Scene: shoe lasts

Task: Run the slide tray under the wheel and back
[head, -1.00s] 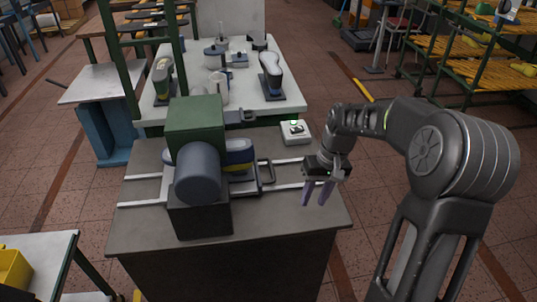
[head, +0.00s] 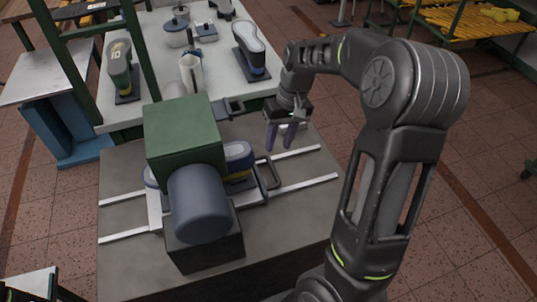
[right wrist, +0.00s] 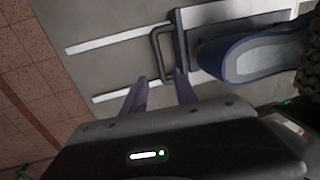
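The slide tray (head: 258,193) sits on two pale rails (head: 310,183) and has a dark loop handle (head: 268,172) on its right side. A blue shoe last (head: 238,156) lies on it, partly under the green machine housing (head: 183,130). The wheel (right wrist: 312,60) shows as a dark, rough edge beside the last (right wrist: 270,57) in the right wrist view; the housing hides it in the head view. My right gripper (head: 280,138) is open and empty, above and behind the handle. In the right wrist view, the handle (right wrist: 160,52) lies just beyond the fingertips. My left gripper is out of view.
A grey motor cylinder (head: 199,205) and dark base block (head: 205,250) stand at the bench's front. Behind is a white table (head: 150,30) with several lasts and pots. The grey bench top (head: 295,215) right of the machine is clear.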

